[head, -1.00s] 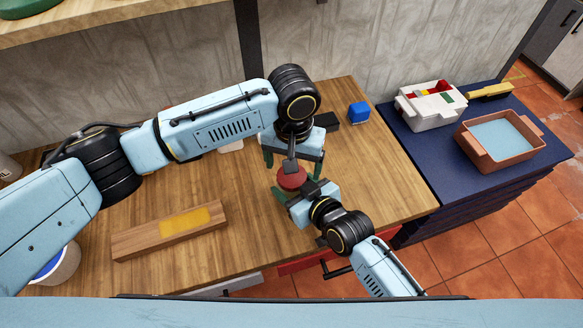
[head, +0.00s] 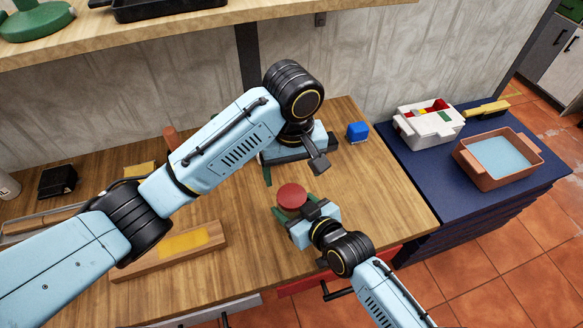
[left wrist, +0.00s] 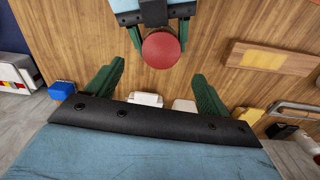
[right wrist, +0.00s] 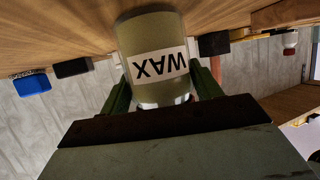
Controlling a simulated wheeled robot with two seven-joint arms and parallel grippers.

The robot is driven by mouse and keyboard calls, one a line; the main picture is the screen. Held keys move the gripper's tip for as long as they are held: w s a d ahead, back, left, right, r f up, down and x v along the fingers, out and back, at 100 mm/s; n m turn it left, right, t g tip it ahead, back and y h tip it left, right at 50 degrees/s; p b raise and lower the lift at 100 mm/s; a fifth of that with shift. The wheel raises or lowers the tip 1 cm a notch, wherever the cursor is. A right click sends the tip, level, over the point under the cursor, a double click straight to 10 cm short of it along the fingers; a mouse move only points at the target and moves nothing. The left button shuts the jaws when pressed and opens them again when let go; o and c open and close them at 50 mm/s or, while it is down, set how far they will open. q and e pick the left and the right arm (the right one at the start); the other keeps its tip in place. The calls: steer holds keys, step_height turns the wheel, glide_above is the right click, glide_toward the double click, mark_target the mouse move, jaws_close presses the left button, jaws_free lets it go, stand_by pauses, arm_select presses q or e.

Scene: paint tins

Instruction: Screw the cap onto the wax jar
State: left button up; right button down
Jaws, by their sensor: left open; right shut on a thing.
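A round red cap (head: 291,196) sits on top of the wax jar; it also shows from above in the left wrist view (left wrist: 161,49). The jar (right wrist: 152,35) is greenish with a white "WAX" label and appears inverted in the right wrist view. My right gripper (head: 297,211) is shut around the jar at the table, below the cap. Its lower part in the right wrist view is partly hidden by my gripper. My left gripper (left wrist: 159,71) is open and empty, apart from the cap and behind it in the head view. How tightly the cap sits cannot be told.
A blue block (head: 357,131) stands right of my left gripper. A wooden board with a yellow patch (head: 183,243) lies at the front left. The blue side table (head: 420,165) holds a white bin (head: 430,128) and a terracotta tray (head: 490,178). Wood around the jar is mostly clear.

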arm_select(q)
steer(key=shift+a+r+n, duration=0.1)
steer(key=shift+a+n, duration=0.05)
steer(key=shift+n, duration=0.15)
glide_above(292, 195)
steer(key=shift+f, duration=2.15)
steer(key=shift+s+f, duration=0.1)
steer(key=shift+f, duration=0.65)
steer(key=shift+a+f, duration=0.1)
steer(key=shift+f, duration=1.05)
steer(key=c, duration=1)
steer(key=shift+m, duration=1)
steer(key=o, duration=1.2)
steer(key=shift+c, duration=0.2)
